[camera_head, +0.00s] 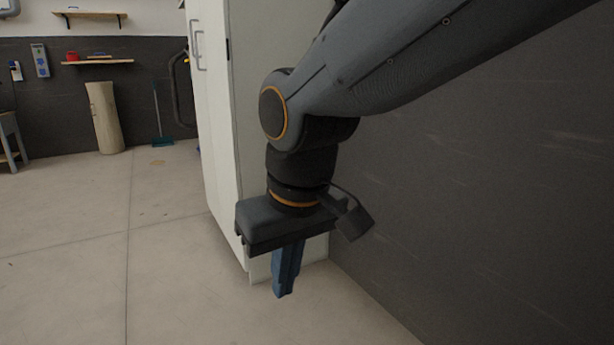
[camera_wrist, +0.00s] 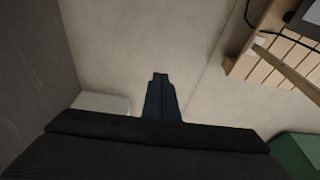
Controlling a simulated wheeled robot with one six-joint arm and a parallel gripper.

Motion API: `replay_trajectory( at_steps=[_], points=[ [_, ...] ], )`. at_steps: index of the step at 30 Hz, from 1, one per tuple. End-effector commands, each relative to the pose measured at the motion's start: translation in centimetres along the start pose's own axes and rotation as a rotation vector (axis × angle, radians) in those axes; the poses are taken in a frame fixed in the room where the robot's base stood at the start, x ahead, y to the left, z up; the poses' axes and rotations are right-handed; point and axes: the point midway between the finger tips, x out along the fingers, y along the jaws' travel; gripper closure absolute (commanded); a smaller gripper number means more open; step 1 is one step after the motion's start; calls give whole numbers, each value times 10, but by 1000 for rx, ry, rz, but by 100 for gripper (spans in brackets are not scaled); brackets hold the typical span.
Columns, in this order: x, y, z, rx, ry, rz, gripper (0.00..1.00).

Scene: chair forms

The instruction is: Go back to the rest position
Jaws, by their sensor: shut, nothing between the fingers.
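My gripper (camera_head: 282,290) hangs from my arm and points down at the floor in the head view. Its blue fingers are pressed together with nothing between them. In the wrist view the closed fingers (camera_wrist: 160,80) show at the middle, above bare floor. My arm reaches in from the upper right, in front of a white cabinet (camera_head: 212,110) and beside a dark grey wall (camera_head: 490,190).
Tiled floor (camera_head: 70,245) lies clear to the left. A tall beige container (camera_head: 104,118) and a broom (camera_head: 160,115) stand at the back wall. The wrist view shows a slatted wooden surface (camera_wrist: 262,60) at upper right and a green object (camera_wrist: 296,152) at lower right.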

Motion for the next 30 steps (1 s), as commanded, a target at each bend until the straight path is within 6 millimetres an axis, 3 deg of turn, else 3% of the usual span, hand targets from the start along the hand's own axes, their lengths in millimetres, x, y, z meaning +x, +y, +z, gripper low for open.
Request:
replay_trajectory(
  at_steps=[3,9,20,30],
  points=[
    [13,-20,49,-1,-77,-57,100],
    [24,-42,115,9,-179,-130,100],
    [-26,-16,100,102,-178,-86,100],
    [-91,23,98,225,-189,-36,100]
  ],
)
